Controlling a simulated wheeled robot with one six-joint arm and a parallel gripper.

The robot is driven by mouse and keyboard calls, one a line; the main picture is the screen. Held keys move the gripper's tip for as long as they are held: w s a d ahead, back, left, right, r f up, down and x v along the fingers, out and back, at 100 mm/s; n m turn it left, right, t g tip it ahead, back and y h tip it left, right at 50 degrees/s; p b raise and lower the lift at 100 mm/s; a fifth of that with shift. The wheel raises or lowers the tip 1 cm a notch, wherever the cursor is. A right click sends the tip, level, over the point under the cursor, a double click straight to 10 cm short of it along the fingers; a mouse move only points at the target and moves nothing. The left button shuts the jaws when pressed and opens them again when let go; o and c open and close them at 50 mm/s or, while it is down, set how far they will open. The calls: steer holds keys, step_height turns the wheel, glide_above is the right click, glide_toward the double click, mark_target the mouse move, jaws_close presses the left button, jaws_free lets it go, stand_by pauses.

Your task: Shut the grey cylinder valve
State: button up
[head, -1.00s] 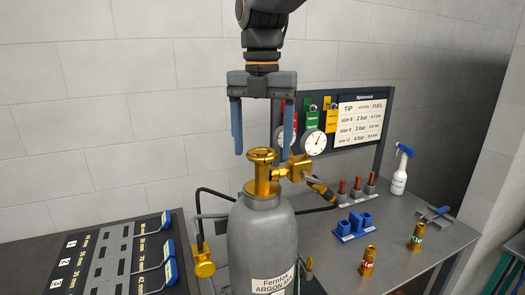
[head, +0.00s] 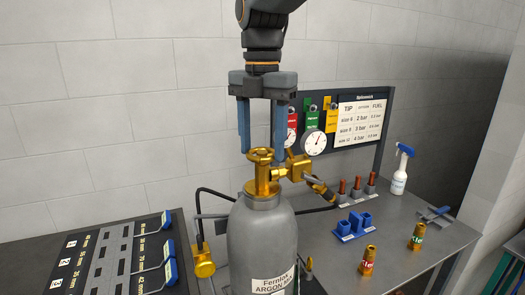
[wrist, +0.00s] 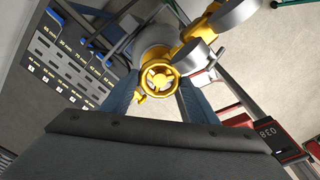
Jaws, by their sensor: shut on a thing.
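The grey cylinder (head: 262,245) stands upright in front of the bench, labelled as argon. Its brass valve handwheel (head: 260,156) sits on top, with a brass fitting to its right. My gripper (head: 261,157) points straight down over the valve, with its blue fingers on either side of the handwheel. In the wrist view the round, spoked handwheel (wrist: 159,80) sits between the two fingertips (wrist: 158,92). The gripper is shut on the handwheel. The cylinder body is mostly hidden below the handwheel in the wrist view.
A gauge (head: 313,143) and a sign board (head: 359,120) stand behind the valve to the right. A blue holder (head: 355,226), brass parts (head: 367,261) and a spray bottle (head: 400,172) are on the right bench. A tool panel (head: 110,258) lies at left.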

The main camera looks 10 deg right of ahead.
steer(key=shift+m, duration=0.3)
steer(key=shift+m, duration=1.8)
steer(key=shift+m, duration=1.8)
steer(key=m, duration=0.3)
steer(key=shift+m, duration=0.3)
